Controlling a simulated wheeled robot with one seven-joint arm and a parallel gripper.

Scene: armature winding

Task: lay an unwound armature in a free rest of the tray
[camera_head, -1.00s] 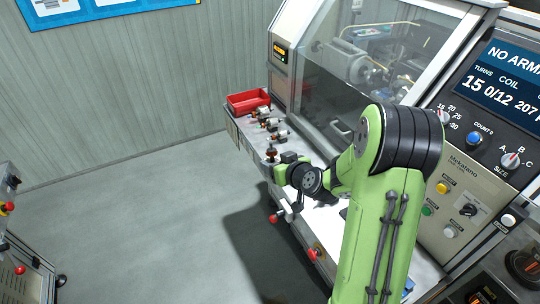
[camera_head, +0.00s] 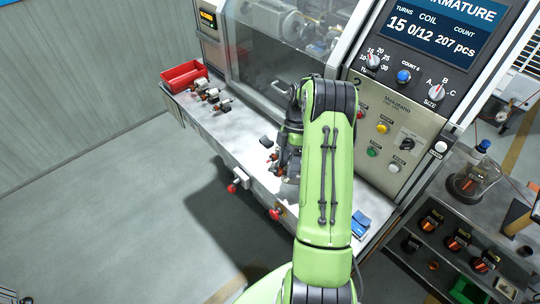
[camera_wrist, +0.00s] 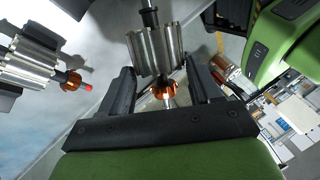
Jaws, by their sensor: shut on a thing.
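My gripper (camera_wrist: 159,72) is shut on an armature (camera_wrist: 153,48) with a bare silver slotted core, a dark shaft end and a copper commutator between the fingers. No winding shows on its core. A second silver-cored armature (camera_wrist: 30,62) with a copper commutator and red tip lies to the left in the wrist view. A copper-coloured part (camera_wrist: 230,74) shows beyond the right finger; I cannot tell what it is. In the head view my gripper (camera_head: 284,162) is low over the machine's front ledge, partly hidden by my arm. I cannot tell which tray rest is free.
Several armatures (camera_head: 211,95) lie in a row on the ledge beside a red bin (camera_head: 184,80). The winding machine with its clear window (camera_head: 270,45) stands behind. A blue object (camera_head: 360,224) lies on the ledge at right.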

